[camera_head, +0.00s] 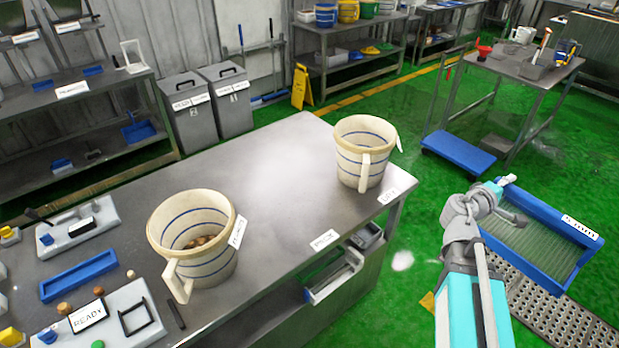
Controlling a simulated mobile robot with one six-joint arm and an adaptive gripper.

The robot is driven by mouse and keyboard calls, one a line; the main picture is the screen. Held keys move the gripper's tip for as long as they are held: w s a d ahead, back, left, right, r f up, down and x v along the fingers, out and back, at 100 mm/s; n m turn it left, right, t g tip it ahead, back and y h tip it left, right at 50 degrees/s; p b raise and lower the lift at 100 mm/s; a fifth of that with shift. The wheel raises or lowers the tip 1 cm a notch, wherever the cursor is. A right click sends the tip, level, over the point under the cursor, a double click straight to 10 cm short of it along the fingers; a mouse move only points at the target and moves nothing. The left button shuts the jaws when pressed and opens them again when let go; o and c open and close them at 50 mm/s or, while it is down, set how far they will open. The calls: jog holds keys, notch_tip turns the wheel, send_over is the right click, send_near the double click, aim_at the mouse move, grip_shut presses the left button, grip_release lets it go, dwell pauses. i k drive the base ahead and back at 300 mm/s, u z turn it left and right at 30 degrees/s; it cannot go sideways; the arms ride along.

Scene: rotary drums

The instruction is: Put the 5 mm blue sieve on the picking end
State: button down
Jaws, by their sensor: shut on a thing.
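A rectangular sieve with a blue frame (529,206) and a grey-green mesh is at the right of the head view. It is in the air above the green floor and a perforated metal mat, tilted in the picture. A white label (581,228) is on its far right side; its print is too small to read surely. The fingertips are small and partly hidden.
A metal table (268,185) bears two striped buckets, one (197,240) holding brown lumps, the other (364,150) at the far right corner. A control panel (110,318) is at the near left. A metal cart (510,68) with a blue step (458,149) stands behind.

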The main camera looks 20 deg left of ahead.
aim_at(177, 191)
jog(key=z, duration=0.7)
jog(key=k, duration=1.1)
jog(key=u, duration=1.3)
